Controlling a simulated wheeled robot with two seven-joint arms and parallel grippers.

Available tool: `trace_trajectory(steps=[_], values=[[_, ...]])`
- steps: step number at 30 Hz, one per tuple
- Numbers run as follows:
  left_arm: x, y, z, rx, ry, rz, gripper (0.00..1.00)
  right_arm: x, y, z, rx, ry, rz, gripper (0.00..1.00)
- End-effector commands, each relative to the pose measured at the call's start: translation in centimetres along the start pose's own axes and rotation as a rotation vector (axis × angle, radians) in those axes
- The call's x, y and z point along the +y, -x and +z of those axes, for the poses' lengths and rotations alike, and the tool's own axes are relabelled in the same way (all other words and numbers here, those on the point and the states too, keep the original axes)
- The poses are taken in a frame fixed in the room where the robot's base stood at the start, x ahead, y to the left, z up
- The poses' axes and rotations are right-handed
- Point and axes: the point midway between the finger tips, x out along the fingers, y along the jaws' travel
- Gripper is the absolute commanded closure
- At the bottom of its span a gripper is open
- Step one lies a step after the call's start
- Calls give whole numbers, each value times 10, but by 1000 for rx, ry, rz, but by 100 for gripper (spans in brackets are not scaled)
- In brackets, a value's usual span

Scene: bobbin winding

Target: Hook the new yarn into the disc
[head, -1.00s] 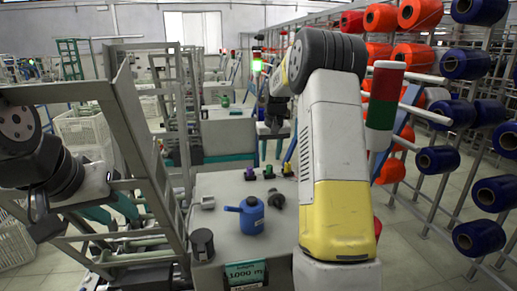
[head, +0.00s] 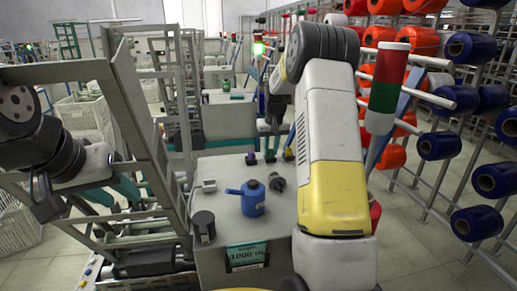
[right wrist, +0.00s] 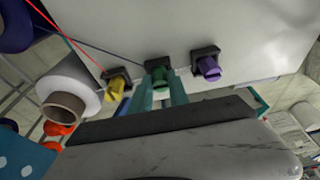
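Three small discs on black mounts sit on the pale machine top: purple (right wrist: 209,68), green (right wrist: 160,78) and yellow (right wrist: 116,88). They also show small in the head view, purple (head: 251,158), green (head: 270,157) and yellow (head: 289,155). A red yarn (right wrist: 72,38) runs to the yellow disc. A dark yarn (right wrist: 95,45) runs toward the green one. My right gripper (right wrist: 162,96) has its teal fingers apart at the green disc; contact is unclear. My left gripper (head: 108,194) is behind the metal frame at left, its teal fingers apart and partly hidden.
A blue can (head: 252,199), a dark cylinder (head: 204,226) and a display reading 1000 (head: 247,255) are on the machine. A red, white and green lamp (head: 386,88) and a rack of blue and orange spools (head: 440,146) stand right. A white cone (right wrist: 68,95) is near my right gripper.

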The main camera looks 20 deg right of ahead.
Motion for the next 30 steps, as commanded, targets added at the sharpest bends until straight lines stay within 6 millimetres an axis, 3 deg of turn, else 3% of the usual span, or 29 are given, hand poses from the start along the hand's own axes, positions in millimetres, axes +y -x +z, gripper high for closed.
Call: trace_trajectory(steps=[2, 7, 19, 30], values=[[0, 0, 0, 0, 0, 0, 62, 0, 0, 0, 0, 0, 0, 100], [0, 0, 0, 0, 0, 0, 62, 0, 3, -1, 1, 0, 0, 100], [0, 0, 0, 0, 0, 0, 62, 0, 42, -11, 1, 0, 0, 100], [0, 0, 0, 0, 0, 0, 62, 0, 44, -11, 0, 0, 0, 100]])
